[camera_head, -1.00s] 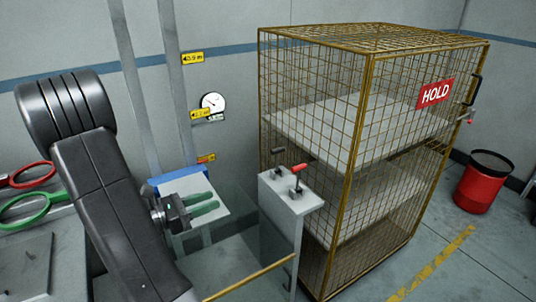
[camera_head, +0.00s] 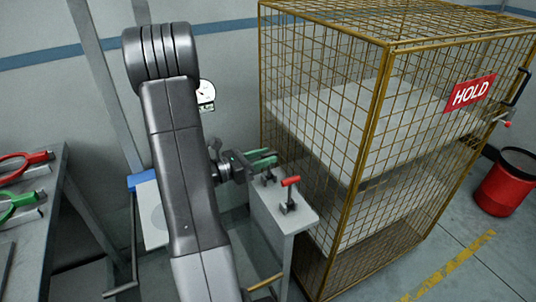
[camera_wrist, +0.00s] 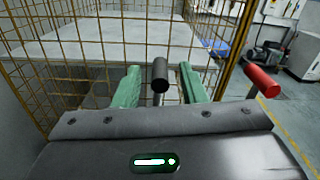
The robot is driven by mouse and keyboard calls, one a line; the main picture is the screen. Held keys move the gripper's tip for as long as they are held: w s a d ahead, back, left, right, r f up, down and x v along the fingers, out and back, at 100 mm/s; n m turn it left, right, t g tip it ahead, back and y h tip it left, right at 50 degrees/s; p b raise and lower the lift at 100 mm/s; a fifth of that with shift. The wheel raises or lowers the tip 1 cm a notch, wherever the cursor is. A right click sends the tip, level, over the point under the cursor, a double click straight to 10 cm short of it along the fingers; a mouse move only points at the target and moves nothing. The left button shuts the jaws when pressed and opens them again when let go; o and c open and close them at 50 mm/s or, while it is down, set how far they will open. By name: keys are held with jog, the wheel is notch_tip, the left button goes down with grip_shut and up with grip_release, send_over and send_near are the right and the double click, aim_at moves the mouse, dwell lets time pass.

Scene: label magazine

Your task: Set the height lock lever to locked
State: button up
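Two levers stand on top of a grey post (camera_head: 285,220) beside the cage. One lever has a black handle (camera_wrist: 160,72); the other has a red handle (camera_head: 290,181), which also shows at the right of the wrist view (camera_wrist: 262,80). I see no label telling which is the height lock lever. My gripper (camera_head: 268,157), with green fingers, is open at the black lever. In the wrist view the black handle stands between the two fingertips (camera_wrist: 159,70), with gaps on both sides. In the head view the black lever is partly hidden by the fingers.
A yellow mesh cage (camera_head: 385,130) with shelves and a red HOLD sign (camera_head: 472,93) stands close behind and right of the post. A table (camera_head: 40,235) with red- and green-handled tools is at left. A red bin (camera_head: 508,190) stands far right.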

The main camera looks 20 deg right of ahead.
jog(key=shift+w+d, duration=0.1)
jog(key=shift+d, duration=0.7)
grip_shut()
